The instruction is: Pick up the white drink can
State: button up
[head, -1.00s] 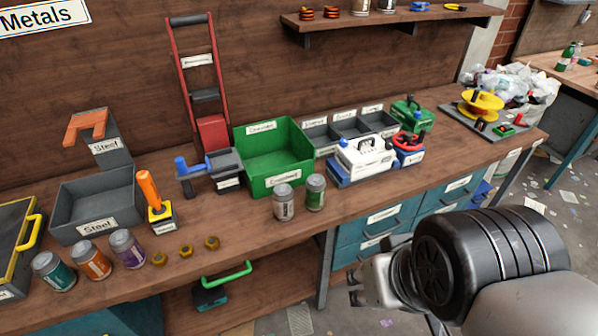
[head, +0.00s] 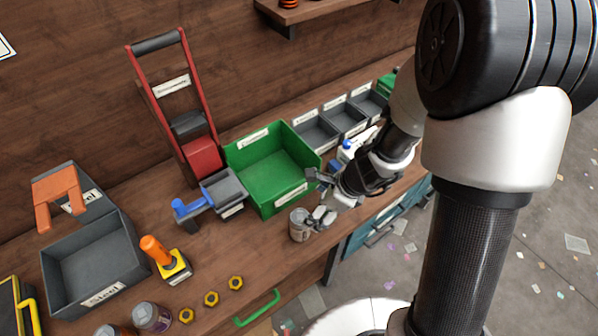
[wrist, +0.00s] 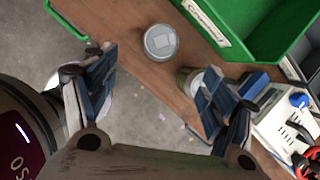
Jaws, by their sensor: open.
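The white drink can (head: 299,225) stands upright on the wooden bench in front of the green bin. In the wrist view its round top (wrist: 161,42) shows at upper middle, beyond the gap between my fingers. My gripper (head: 320,196) is open and empty, close beside the can on its right in the head view. In the wrist view my gripper (wrist: 158,92) has its blue-grey fingers spread wide. A second can, with a green side (wrist: 184,76), stands next to the white one, partly hidden by the right finger.
The green bin (head: 236,169) stands just behind the can. The bench's front edge is close.

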aim_at(299, 223)
jog(key=shift+m, duration=0.4)
jog(key=b+x, duration=0.2)
jog(key=x, duration=0.2)
jog(key=b+x, duration=0.2)
jog(key=x, duration=0.2)
jog(key=b+x, duration=0.2)
jog(key=x, duration=0.2)
jog(key=shift+s+d+f, duration=0.1)
jog(key=shift+d+f, duration=0.1)
jog(key=shift+d, duration=0.05)
jog(key=shift+b+x, duration=1.75)
jog(key=shift+x, duration=1.3)
jog(key=shift+a+r, duration=0.1)
jog(key=shift+c, duration=0.4)
jog(key=c, duration=0.8)
jog(key=shift+o, duration=0.2)
jog(key=shift+r, duration=0.1)
